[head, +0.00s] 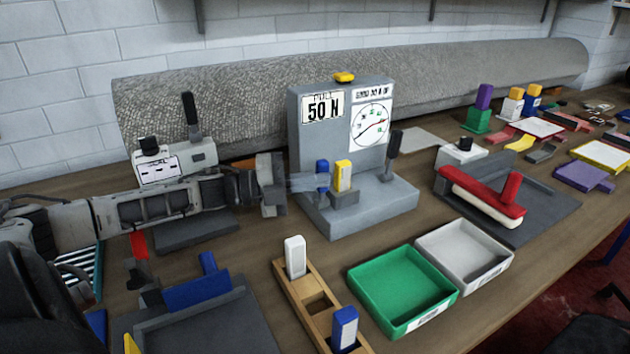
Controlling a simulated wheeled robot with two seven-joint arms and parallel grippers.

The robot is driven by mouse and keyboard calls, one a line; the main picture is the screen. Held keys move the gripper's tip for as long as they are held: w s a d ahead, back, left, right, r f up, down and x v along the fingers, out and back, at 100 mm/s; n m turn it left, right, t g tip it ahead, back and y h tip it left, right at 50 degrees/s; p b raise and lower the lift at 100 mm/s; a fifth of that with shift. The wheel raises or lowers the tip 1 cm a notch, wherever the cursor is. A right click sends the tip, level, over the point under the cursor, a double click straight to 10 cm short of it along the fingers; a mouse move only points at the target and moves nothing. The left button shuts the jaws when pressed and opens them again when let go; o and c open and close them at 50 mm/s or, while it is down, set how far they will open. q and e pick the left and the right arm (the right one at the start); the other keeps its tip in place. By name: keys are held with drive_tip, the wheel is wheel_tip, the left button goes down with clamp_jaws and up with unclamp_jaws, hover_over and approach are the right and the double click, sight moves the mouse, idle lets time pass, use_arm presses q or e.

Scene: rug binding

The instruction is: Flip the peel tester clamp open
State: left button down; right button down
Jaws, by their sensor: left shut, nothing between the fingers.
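A black-topped lever (393,145) stands upright at the base's right side; I cannot tell which part is the clamp. My left gripper (312,183) reaches in from the left, shut and empty. Its fingertips are at the blue block; whether they touch it is unclear. My right gripper is not in view.
A wooden rack (311,302) holds a white and a blue block. Green (362,302) and white (427,245) trays lie front right. A red-handled tool (483,197) sits on a grey plate at right. A grey roll (230,95) lies behind.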

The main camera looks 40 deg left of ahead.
use_arm(q)
drive_tip(key=shift+a+r, duration=0.15)
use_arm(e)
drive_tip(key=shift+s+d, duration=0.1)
